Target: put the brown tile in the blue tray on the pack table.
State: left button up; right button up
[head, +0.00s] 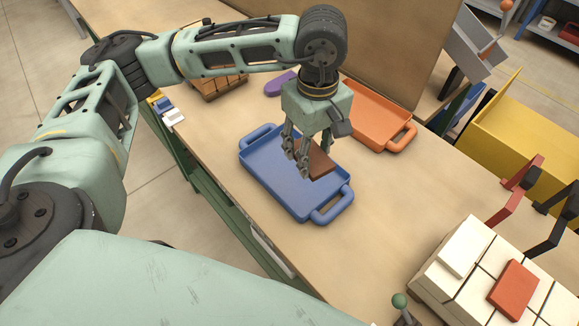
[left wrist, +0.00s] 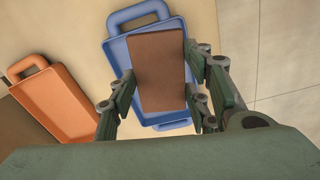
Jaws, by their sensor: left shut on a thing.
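The brown tile (head: 321,163) is in my left gripper (head: 297,158), above the blue tray (head: 261,170). In the left wrist view the tile (left wrist: 159,70) lies between the fingers of my left gripper (left wrist: 160,88), which are shut on its two long sides. The blue tray (left wrist: 121,56) shows behind the tile there, with a handle at each end. The tile covers much of the tray floor in that view. How high the tile is above the tray floor is hard to tell. My right gripper is not in view.
An orange tray (head: 372,117) stands right behind the blue tray on the wooden table (head: 400,200). A purple piece (head: 280,84) and a stack of brown bricks (head: 220,86) lie farther back. White blocks with a red-orange tile (head: 514,290) are at the front right. A yellow box (head: 520,140) stands at right.

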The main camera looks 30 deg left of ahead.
pick_arm(q)
jog(key=w+d+f+n+b, duration=0.1)
jog(key=w+d+n, duration=0.15)
jog(key=n, duration=0.65)
jog(key=w+d+n+b, duration=0.1)
jog(key=w+n, duration=0.3)
jog(key=n, duration=0.4)
pick_arm(e)
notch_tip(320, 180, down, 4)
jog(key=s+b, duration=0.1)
jog(key=b, duration=0.1)
pick_arm(q)
jog(key=n+p, duration=0.3)
jog(key=n, duration=1.8)
send_over(293, 168)
jog(key=w+d, duration=0.2)
jog(key=f, duration=1.1)
jog(key=shift+s+a+f, duration=0.1)
jog(key=shift+a, duration=0.15)
notch_tip(293, 168, down, 4)
jog(key=shift+r+p, duration=0.1)
jog(key=shift+p, duration=0.6)
jog(key=shift+f, duration=0.2)
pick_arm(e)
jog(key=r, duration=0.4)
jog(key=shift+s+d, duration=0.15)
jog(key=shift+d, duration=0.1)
